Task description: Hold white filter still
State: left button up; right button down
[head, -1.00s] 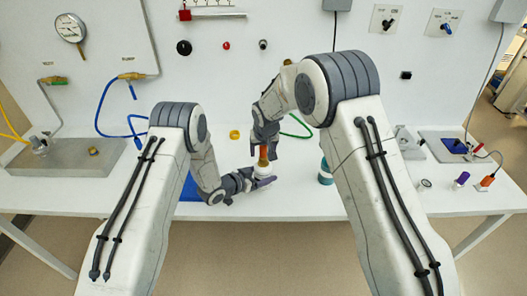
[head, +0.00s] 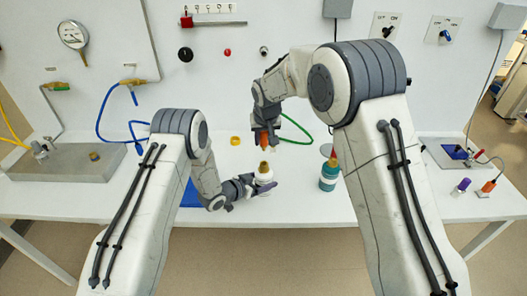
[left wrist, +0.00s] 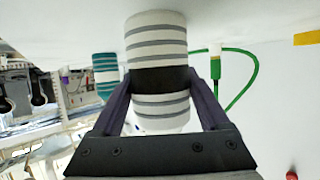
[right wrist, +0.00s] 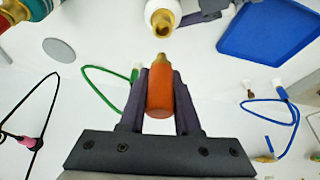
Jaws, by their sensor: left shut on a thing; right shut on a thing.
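The white filter (head: 264,174) is upright with a brass top fitting. In the left wrist view the white filter (left wrist: 156,30) shows grey stripes and a black band. My left gripper (head: 256,186) is shut around it from the left, over the bench. My right gripper (head: 265,132) is above it, shut on an orange piece (head: 264,139). In the right wrist view the orange piece (right wrist: 159,95) has a brass tip. That tip is apart from the brass opening of the white filter (right wrist: 158,10), with a clear gap between them.
A teal-banded bottle (head: 328,172) stands to the right of the white filter. A blue mat (head: 188,196) lies left, partly behind my left arm. The bench front between mat and teal bottle is mostly clear.

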jog(key=shift+r, duration=4.85)
pick_arm(q)
jog(key=o, duration=1.5)
jog(key=shift+a, duration=0.1)
